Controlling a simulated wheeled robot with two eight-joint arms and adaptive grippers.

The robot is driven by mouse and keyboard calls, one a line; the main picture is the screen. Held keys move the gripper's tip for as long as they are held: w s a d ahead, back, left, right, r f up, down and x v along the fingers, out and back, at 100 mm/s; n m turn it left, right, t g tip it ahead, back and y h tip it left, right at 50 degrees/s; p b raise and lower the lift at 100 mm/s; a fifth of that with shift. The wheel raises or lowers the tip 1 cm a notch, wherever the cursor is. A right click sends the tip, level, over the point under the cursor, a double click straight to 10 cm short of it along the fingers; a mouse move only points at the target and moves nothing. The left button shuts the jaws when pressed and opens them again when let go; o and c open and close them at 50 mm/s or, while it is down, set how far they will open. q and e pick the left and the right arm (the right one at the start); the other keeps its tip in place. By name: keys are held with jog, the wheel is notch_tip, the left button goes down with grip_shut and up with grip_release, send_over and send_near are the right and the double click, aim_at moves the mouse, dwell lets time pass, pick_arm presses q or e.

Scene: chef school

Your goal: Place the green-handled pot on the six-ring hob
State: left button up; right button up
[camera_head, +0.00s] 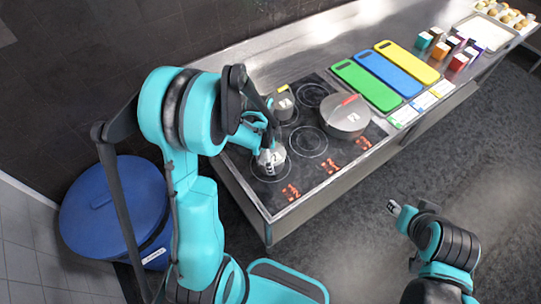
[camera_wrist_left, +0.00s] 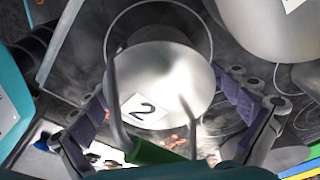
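The green-handled pot is a small steel pot with a label "2" in the left wrist view (camera_wrist_left: 165,75); its green handle (camera_wrist_left: 150,153) lies close to my left palm. In the head view the pot (camera_head: 270,162) is at the near left part of the six-ring hob (camera_head: 318,178), over a ring. I cannot tell whether its base touches the hob. My left gripper (camera_head: 266,145) is right above the pot. Its fingers are spread on both sides of the handle, apart from it. My right gripper (camera_head: 395,208) is over the floor, away from the hob, with nothing visible in it.
A larger red-handled pot (camera_head: 345,117) and a small pot (camera_head: 283,104) stand on the hob. Green (camera_head: 367,85), blue (camera_head: 388,73) and yellow (camera_head: 407,62) boards lie to the right. A blue bin (camera_head: 110,215) stands at the left. Near hob rings are bare.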

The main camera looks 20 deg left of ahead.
pick_arm(q)
jog(key=shift+r+p, duration=0.25)
jog(key=shift+p, duration=0.05)
jog(key=r, duration=0.3)
jog(key=r+p, duration=0.1)
jog(key=r, duration=0.3)
jog(key=a+r+p, duration=0.1)
jog(key=r, duration=0.2)
jog(key=shift+s+a+r, duration=0.1)
jog(key=shift+s+r, duration=0.25)
jog(key=shift+r, duration=0.05)
jog(key=shift+s+r, duration=0.15)
jog(key=shift+r, duration=0.55)
jog(key=s+d+r+n+t+y, duration=0.1)
jog(key=s+d+r+n+t, duration=0.5)
jog(key=s+r+n, duration=0.2)
jog(key=s+n, duration=0.2)
jog(key=n, duration=0.2)
jog(key=shift+s+r+n+t, duration=0.2)
jog(key=shift+s+n+t, duration=0.1)
jog(key=shift+n, duration=0.1)
notch_tip(320, 180, down, 14)
jog(key=b, duration=1.3)
jog(key=shift+b, duration=0.3)
